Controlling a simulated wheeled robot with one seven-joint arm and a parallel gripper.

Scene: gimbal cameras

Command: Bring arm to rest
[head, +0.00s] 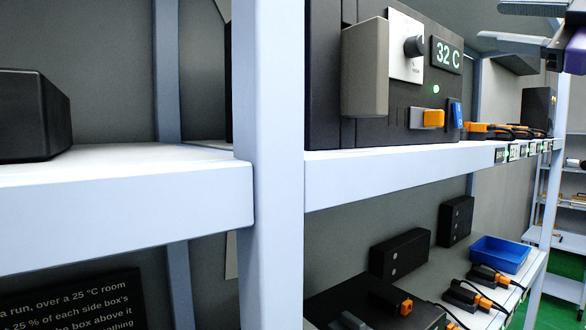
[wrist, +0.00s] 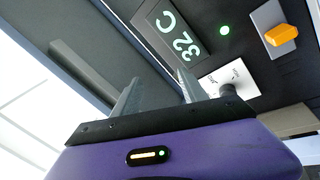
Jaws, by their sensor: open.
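My gripper (head: 492,22) is at the upper right of the head view, partly cut off by the frame edge. Its two grey fingers point left and stand apart. In the wrist view its fingers (wrist: 159,78) are also apart, with nothing between them. The wrist view shows a dark device's display (wrist: 185,42) reading 32 C behind the fingertips. In the head view this dark device (head: 392,125) stands on the upper shelf, left of my gripper. My arm is mostly out of view.
The device carries a knob (head: 414,46), a lit green light and an orange lever (head: 433,118). A white upright post (head: 268,160) stands left of it. The upper shelf (head: 400,165) runs to the right. Below are a blue bin (head: 500,254) and several orange-and-black items.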

